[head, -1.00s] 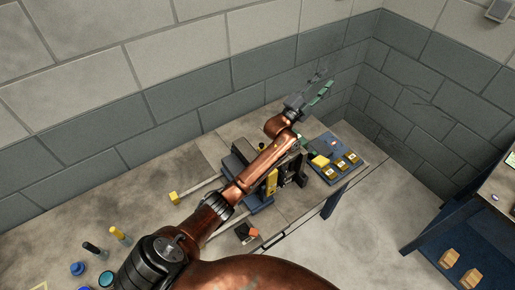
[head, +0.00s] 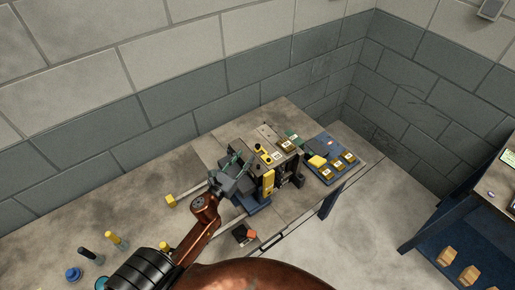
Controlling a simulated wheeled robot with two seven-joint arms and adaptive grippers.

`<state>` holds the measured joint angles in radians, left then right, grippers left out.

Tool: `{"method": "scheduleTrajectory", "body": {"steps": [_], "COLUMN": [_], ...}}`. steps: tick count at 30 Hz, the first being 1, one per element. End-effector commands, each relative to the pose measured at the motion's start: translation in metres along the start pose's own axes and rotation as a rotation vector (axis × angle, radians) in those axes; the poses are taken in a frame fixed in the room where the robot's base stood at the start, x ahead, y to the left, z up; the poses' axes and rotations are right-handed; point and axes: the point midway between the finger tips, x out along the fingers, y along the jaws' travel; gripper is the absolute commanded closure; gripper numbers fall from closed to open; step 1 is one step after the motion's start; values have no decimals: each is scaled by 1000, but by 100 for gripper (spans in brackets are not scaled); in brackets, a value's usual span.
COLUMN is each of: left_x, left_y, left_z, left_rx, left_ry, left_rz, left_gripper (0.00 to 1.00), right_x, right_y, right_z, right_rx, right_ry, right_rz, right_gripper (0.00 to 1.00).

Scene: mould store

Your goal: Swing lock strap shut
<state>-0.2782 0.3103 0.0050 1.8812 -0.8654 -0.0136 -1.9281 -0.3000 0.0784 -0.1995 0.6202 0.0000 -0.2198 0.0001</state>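A dark mould block (head: 283,166) stands on the workbench at the middle of the head view. A yellow upright strap-like piece (head: 268,183) is on its near face; I take it for the lock strap, but its pivot and whether it is latched are too small to tell. My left gripper (head: 238,162) is over the left part of the mould assembly, left of the yellow piece and apart from it in the picture. Its thin fingers are small and overlap the dark parts, so their opening is unclear. My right gripper is out of view.
A blue tray (head: 317,174) with yellow-topped blocks lies right of the mould. A yellow-ended rod (head: 170,201) extends left. A small orange-and-dark item (head: 244,234) lies near the front edge. Yellow and dark handles stand at lower left. A blue-framed bench is at right.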

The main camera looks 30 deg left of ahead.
Motion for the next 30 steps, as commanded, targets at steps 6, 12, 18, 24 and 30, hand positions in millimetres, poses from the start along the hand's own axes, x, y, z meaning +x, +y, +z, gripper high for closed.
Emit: {"method": "scheduleTrajectory", "body": {"steps": [6,12,18,24,30], "left_x": [-3,29,56,66,66], "left_y": [-14,-14,-14,-14,-14], "left_z": [4,4,4,3,2], "left_rx": [42,39,37,38,37], "left_ry": [-5,-5,-4,-3,-3], "left_rz": [-4,-5,-5,-4,-5], "left_gripper": [66,66,66,66,66], "right_x": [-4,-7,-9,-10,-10], "right_y": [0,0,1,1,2], "right_z": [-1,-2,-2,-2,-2], "right_rx": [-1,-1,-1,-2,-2], "right_ry": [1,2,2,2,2], "right_rz": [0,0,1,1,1], "right_gripper": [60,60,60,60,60]}}
